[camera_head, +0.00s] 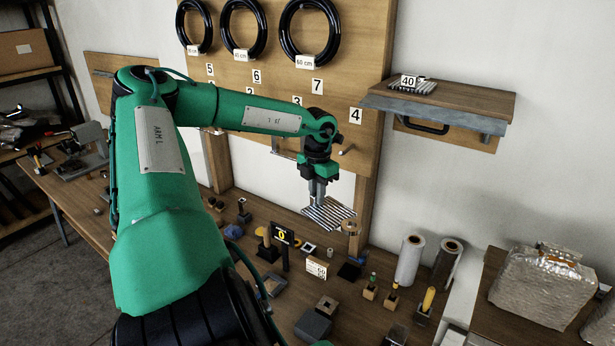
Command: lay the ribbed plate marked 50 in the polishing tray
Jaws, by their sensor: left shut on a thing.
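My left gripper (318,188) points down and is shut on a ribbed metal plate (328,214), held over the workbench. No number can be read on this plate, so I cannot tell its mark from here. Another ribbed plate (428,88) with a card marked 40 lies on the wall shelf (470,103). A small white number card (316,269) stands on the bench below the held plate; its digits are too small to read surely. I cannot make out which thing is the polishing tray. My right gripper is not in view.
The workbench (335,318) carries several small blocks and tools, a black stand with a yellow digit (283,234), and two upright rolls (409,260). A silver wrapped bundle (542,285) lies at the right. Black hose coils (310,33) hang on the wooden board behind.

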